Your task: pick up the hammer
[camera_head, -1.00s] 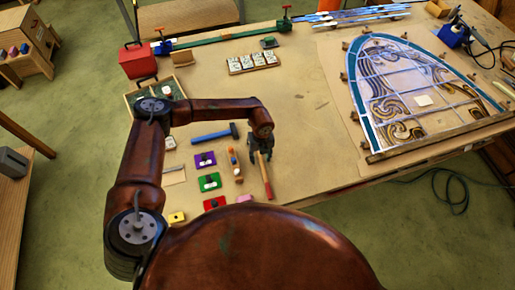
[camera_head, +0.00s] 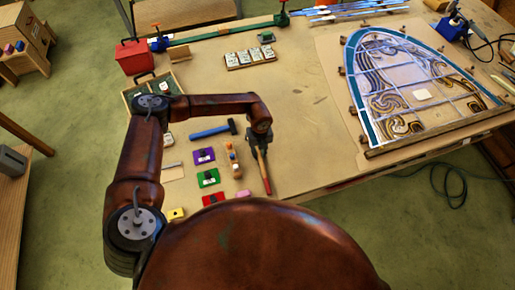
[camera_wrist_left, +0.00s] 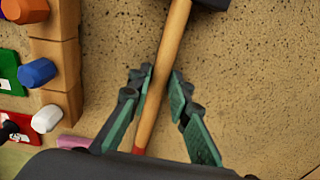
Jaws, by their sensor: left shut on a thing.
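A hammer with a wooden handle and red grip end (camera_head: 265,178) is at the near edge of the table. In the left wrist view its handle (camera_wrist_left: 170,50) runs up between my fingers to a dark head (camera_wrist_left: 210,3) cut off by the top edge. My left gripper (camera_head: 260,145) is shut on this handle; its green-padded fingers (camera_wrist_left: 160,80) lie on either side of it. In the head view the gripper hides the hammer's head. A second hammer with a blue handle (camera_head: 208,132) lies just left of the gripper. My right gripper is out of view.
Purple (camera_head: 204,156), green (camera_head: 208,178) and red (camera_head: 213,199) pieces lie left of the gripper, beside a wooden block with coloured pegs (camera_head: 235,165). The leaded panel (camera_head: 410,90) is at the right. The table (camera_head: 305,120) is bare between gripper and panel.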

